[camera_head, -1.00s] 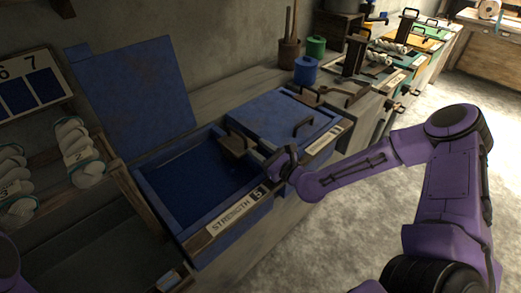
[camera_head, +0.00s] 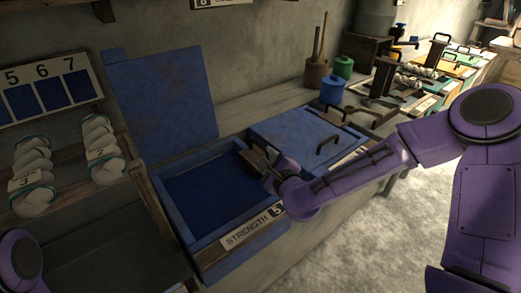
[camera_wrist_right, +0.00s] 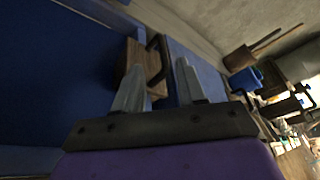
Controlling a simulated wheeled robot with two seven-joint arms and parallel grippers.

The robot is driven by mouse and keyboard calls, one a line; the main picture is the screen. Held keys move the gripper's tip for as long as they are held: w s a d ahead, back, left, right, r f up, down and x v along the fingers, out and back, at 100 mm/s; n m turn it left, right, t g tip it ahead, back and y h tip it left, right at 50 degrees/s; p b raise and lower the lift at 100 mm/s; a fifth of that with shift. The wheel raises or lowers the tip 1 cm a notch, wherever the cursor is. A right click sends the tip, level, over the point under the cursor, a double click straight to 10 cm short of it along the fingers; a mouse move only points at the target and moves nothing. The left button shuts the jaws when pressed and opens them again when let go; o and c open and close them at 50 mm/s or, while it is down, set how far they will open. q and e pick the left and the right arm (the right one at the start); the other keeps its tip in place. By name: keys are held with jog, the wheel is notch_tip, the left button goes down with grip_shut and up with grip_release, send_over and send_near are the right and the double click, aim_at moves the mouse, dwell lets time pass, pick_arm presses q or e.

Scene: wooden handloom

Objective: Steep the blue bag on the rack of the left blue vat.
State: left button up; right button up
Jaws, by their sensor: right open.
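The left blue vat (camera_head: 180,238) stands open, its lid raised behind it, with dark blue liquid (camera_head: 205,195) inside. A wooden block with a dark handle (camera_head: 256,161), seemingly the rack, sits at the vat's right edge; it also shows in the right wrist view (camera_wrist_right: 145,62). I cannot make out a blue bag. My right gripper (camera_head: 270,178) is open and empty, close beside the handle. In the right wrist view its fingers (camera_wrist_right: 159,78) are spread in front of the block; contact is unclear. My left gripper is out of view.
A closed blue vat (camera_head: 305,132) adjoins on the right. Blue and green pots (camera_head: 333,90) stand behind it. A wooden rack at left holds white twisted skeins (camera_head: 103,150) under a numbered colour board (camera_head: 45,92). The floor at right is clear.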

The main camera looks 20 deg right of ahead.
aim_at(261, 147)
jog(key=shift+n+h, duration=0.4)
jog(key=shift+n, duration=0.3)
jog(key=w+f, duration=0.1)
jog(key=w, duration=0.2)
jog(key=w+d, duration=0.1)
jog(key=w, duration=0.2)
jog(key=w+f, duration=0.1)
jog(key=w, duration=0.3)
jog(key=shift+w+d+f, duration=0.1)
jog(key=shift+d+f, duration=0.1)
jog(key=shift+f, duration=0.15)
grip_shut()
